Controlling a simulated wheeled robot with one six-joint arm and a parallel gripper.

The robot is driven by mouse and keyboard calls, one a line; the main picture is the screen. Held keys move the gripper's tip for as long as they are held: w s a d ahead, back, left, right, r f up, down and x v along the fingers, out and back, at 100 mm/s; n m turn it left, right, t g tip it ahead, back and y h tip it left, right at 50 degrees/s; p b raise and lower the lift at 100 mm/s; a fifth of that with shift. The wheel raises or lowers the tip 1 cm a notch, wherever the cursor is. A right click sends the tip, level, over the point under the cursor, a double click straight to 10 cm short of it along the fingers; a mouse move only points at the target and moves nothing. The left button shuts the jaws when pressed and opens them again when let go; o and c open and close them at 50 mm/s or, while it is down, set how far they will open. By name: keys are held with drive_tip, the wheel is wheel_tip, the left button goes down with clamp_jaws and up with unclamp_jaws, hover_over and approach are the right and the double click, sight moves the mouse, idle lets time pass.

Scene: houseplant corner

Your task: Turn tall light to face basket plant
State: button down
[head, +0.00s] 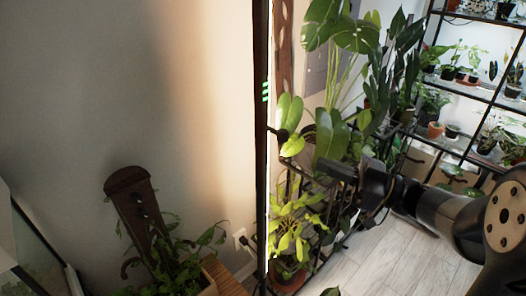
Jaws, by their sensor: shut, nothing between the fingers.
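The tall light (262,130) is a thin dark upright pole running from the top to the bottom of the head view. Small green marks glow on it, and a bright strip shows along its right edge, on the side of the green plants. A leafy plant (178,262) at the lower left, against a dark wooden board, sits in a tan container that may be the basket; its weave cannot be made out. My gripper (330,171) is right of the pole, in front of the plants, apart from the light. It is shut and empty; leaves and shadow blur its tips.
Large-leaved plants (343,35) and a yellow-green potted plant (290,235) stand close right of the pole. A black shelf (470,70) with several pots is at the back right. Pale floor (375,260) is clear at lower right. A glass-sided case (35,245) is at lower left.

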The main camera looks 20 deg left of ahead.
sight(265, 146)
drive_tip(key=p+x, duration=0.1)
drive_tip(key=x, duration=0.3)
drive_tip(key=p+x, duration=0.1)
drive_tip(key=x, duration=0.4)
drive_tip(key=p+x, duration=0.1)
drive_tip(key=x, duration=0.4)
drive_tip(key=shift+s+f, duration=0.1)
drive_tip(key=shift+f, duration=0.2)
idle(1.0)
